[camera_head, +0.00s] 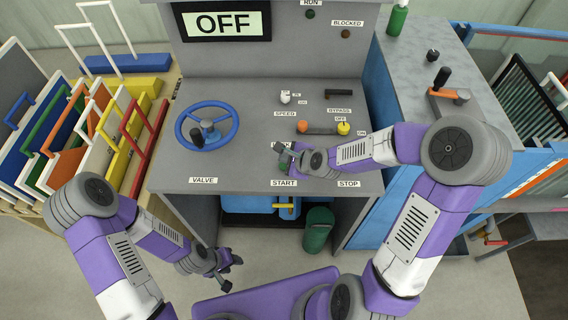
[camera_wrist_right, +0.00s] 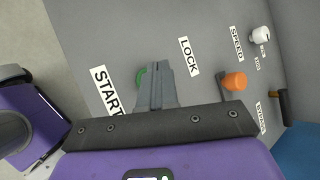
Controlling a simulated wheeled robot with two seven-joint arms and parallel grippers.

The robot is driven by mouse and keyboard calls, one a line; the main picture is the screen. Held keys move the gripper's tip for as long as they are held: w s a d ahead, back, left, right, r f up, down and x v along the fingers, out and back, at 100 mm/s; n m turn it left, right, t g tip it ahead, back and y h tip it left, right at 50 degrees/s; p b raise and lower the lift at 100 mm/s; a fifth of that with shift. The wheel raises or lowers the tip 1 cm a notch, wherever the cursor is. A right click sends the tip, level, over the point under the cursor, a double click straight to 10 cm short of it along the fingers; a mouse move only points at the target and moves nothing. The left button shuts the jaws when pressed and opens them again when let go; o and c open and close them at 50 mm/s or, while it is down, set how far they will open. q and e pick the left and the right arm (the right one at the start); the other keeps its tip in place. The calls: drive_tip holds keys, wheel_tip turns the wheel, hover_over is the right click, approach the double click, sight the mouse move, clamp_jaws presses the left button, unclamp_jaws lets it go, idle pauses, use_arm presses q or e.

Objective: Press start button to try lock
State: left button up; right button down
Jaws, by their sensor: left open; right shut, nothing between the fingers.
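In the right wrist view the fingers (camera_wrist_right: 155,68) point between the START and LOCK labels (camera_wrist_right: 189,56). My left gripper (camera_head: 228,275) is open and empty, low before the console. The display (camera_head: 226,22) reads OFF.
A blue valve wheel (camera_head: 207,126) is on the console's left. An orange knob (camera_head: 302,127) and a yellow knob (camera_head: 344,128) sit just beyond my right gripper. The STOP label (camera_head: 348,183) is at right. A green bin (camera_head: 318,229) stands below; coloured panels fill the left rack.

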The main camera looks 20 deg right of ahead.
use_arm(q)
wheel_tip(320, 180, up, 4)
drive_tip(key=p, duration=0.4)
use_arm(e)
wheel_tip(320, 180, up, 6)
idle(0.3)
